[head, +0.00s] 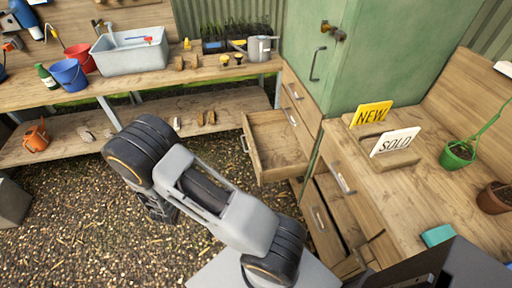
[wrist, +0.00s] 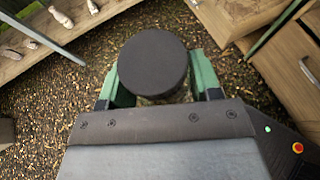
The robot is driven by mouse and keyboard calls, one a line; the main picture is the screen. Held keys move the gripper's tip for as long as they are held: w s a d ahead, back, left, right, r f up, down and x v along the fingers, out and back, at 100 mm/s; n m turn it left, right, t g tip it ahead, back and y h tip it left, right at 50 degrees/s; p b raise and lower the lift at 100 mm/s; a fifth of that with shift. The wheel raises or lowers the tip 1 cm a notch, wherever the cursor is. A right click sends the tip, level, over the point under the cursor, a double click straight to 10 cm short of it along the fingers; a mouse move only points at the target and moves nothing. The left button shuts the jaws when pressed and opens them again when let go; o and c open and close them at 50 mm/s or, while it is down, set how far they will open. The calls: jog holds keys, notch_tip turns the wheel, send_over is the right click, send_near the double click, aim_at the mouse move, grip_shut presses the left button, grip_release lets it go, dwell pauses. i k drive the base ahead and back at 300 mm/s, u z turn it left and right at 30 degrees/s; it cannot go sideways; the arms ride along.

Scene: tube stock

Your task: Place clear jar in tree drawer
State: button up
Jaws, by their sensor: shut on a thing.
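A jar with a round black lid (wrist: 153,62) shows from above in the wrist view. Only a little of its body shows under the lid. My gripper (wrist: 158,82) has its green fingers on both sides of the jar and is shut on it, above the gravel. In the head view my arm hides the jar. An open, empty-looking wooden drawer (head: 280,138) sticks out of the cabinet, right of my arm. A drawer also shows at the top right of the wrist view (wrist: 235,14). I cannot make out a tree mark on any drawer.
More drawers (head: 325,222) below right are partly open. A green cupboard (head: 365,65) stands above. The right bench holds NEW (head: 371,114) and SOLD (head: 395,141) signs and a green pot (head: 457,154). The back bench (head: 200,75) holds a grey basin (head: 130,52). Gravel floor is free at left.

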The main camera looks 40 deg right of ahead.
aim_at(284, 149)
jog(key=u, duration=0.15)
jog(key=i, duration=2.4)
jog(key=z, duration=3.25)
jog(key=i, duration=0.5)
jog(key=u, duration=0.1)
